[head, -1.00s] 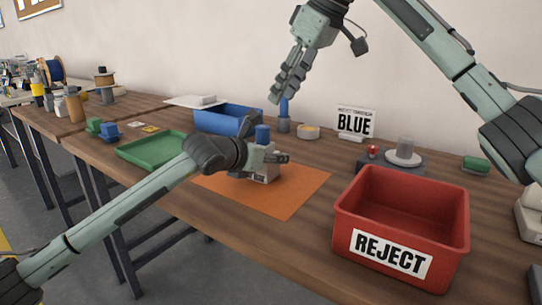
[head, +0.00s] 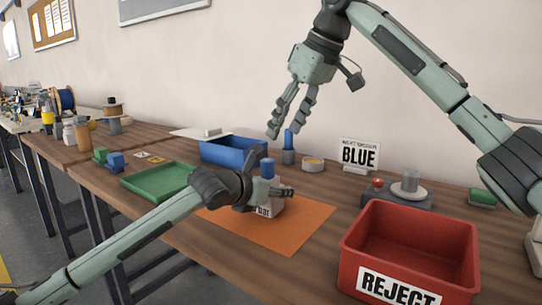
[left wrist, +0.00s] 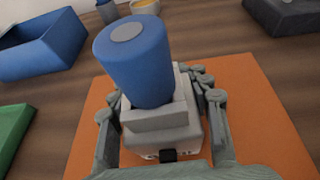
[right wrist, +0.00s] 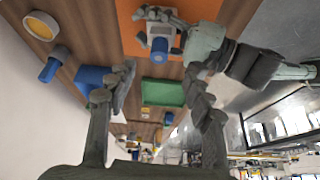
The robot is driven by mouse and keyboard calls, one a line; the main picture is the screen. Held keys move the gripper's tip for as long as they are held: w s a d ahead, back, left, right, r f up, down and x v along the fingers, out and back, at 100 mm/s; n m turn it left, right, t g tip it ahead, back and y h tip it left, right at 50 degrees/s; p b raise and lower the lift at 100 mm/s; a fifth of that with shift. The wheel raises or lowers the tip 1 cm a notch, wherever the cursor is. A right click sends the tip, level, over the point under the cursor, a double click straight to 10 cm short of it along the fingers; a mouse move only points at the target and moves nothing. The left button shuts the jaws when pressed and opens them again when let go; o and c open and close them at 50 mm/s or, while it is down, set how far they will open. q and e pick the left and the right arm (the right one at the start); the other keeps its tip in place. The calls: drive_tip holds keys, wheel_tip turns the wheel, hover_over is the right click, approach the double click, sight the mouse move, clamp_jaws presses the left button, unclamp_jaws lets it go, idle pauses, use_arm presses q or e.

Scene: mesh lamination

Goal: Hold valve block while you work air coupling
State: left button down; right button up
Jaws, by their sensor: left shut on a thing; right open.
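The valve block (head: 270,208), pale grey and white with a blue cylinder (head: 267,169) upright on top, sits on the orange mat (head: 300,231). My left gripper (head: 270,192) is shut on the block; in the left wrist view its fingers lie along both sides of the block (left wrist: 165,125), below the blue cylinder (left wrist: 135,65). My right gripper (head: 283,130) is open and empty, fingers pointing down, high above the table toward the back. I cannot tell which part is the air coupling. The block also shows in the right wrist view (right wrist: 160,32).
A blue-topped grey piece (head: 288,156) and a small round dish (head: 313,164) stand at the back by the BLUE sign (head: 358,153). The red REJECT bin (head: 375,250) is at the front right. A green tray (head: 150,184) and blue bin (head: 228,153) lie left.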

sight(268, 160)
drive_tip(key=s+a+r+m+t+h, duration=0.1)
drive_tip(key=a+m+h, duration=0.35)
drive_tip(key=m, duration=0.55)
drive_tip(key=shift+m, duration=0.3)
drive_tip(key=x, duration=1.1)
drive_tip(key=shift+w+d+f, duration=0.1)
drive_tip(key=shift+w+f, duration=0.05)
drive_tip(key=shift+f, duration=0.15)
clamp_jaws()
drive_tip(key=shift+r, duration=0.3)
drive_tip(key=shift+r, duration=3.5)
